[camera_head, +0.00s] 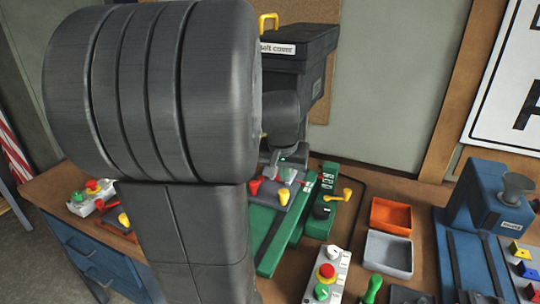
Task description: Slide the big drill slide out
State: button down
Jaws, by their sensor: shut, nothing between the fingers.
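The big drill (310,45) stands at the back centre, with a dark head labelled as a cover and a yellow handle on top. Its green base (272,245) runs toward me along the bench. A grey carriage (292,196) with a red and a yellow knob sits on this base; it looks like the slide, but I cannot read a label. My gripper (284,172) is shut and empty, small in view, just above the carriage below the drill head. I cannot tell whether it touches anything. My own arm hides the left part of the drill and base.
A green box with a yellow crank (343,194) stands right of the base. An orange tray (391,216) and a grey tray (388,254) lie further right. A button panel (326,275) is in front. A blue machine (480,200) stands at the right.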

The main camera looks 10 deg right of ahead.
jog(key=x, duration=0.4)
jog(key=shift+w+d+f, duration=0.1)
jog(key=shift+w+f, duration=0.05)
jog(key=shift+f, duration=0.2)
